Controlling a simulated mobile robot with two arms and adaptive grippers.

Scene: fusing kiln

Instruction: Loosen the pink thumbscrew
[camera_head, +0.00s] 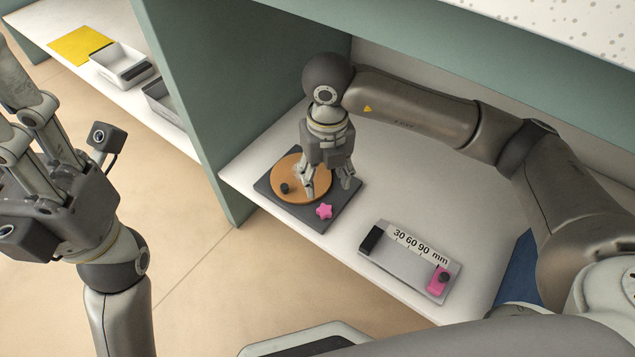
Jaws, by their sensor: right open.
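The pink thumbscrew (324,211) is a small star-shaped knob at the front edge of a dark square plate (333,221). A round orange-brown disc (290,185) with a small black knob (284,188) lies on this plate. My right gripper (328,188) points down over the plate, open, with its fingers over the disc's right side, just behind the thumbscrew. Nothing shows between its fingers. Whether the fingertips touch the disc cannot be told. My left gripper (22,110) is raised at the far left, away from the shelf, its fingertips partly cut off by the frame.
A grey gauge (405,271) marked 30 60 90 mm, with a pink slider (437,283), lies right of the plate. A green panel (195,90) stands at left. Beyond it, a shelf holds a yellow sheet (78,45) and grey trays (122,64). The white shelf (400,195) is clear behind the gauge.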

